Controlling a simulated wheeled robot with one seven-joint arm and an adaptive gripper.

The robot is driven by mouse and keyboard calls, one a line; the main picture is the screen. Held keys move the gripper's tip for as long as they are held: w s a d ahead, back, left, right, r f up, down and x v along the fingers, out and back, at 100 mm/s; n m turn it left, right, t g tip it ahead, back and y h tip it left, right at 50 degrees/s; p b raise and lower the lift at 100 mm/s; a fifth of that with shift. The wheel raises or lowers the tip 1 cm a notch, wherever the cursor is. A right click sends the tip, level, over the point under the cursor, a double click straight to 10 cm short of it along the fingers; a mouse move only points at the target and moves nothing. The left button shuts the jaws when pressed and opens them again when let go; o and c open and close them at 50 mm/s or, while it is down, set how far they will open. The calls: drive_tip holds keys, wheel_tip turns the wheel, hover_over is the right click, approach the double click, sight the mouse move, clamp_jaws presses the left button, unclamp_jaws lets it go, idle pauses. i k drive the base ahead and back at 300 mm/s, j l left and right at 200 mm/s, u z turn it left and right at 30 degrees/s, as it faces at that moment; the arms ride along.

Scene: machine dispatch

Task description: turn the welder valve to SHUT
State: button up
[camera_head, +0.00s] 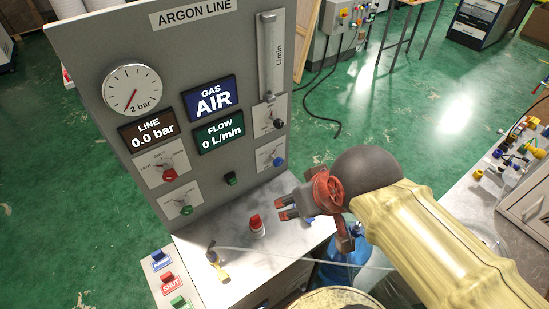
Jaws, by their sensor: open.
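The grey ARGON LINE panel (95,75) stands on a pale bench top. It carries a red knob (169,174), a green knob (187,210), a black knob (279,123) and a blue knob (279,161). Their small labels are too blurred to read, so I cannot tell which control is the welder valve. A yellow-handled fitting (217,262) and a red-topped fitting (257,225) are on the bench top. My gripper (315,226) is open and empty, right of the red-topped fitting and apart from the panel. My gripper partly hides a blue item there.
Displays read line 0.0 bar, gas AIR (211,98) and flow 0 L/min. A gauge (132,90) is at upper left. Coloured tags, one reading SHUT (172,286), lie at the bench's left. A clear hose crosses below my gripper. A cluttered bench (510,190) stands right.

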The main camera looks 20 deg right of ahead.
sight(277, 161)
drive_tip(key=k+z, duration=0.35)
drive_tip(key=k+l+z, duration=0.1)
drive_tip(key=z, duration=0.25)
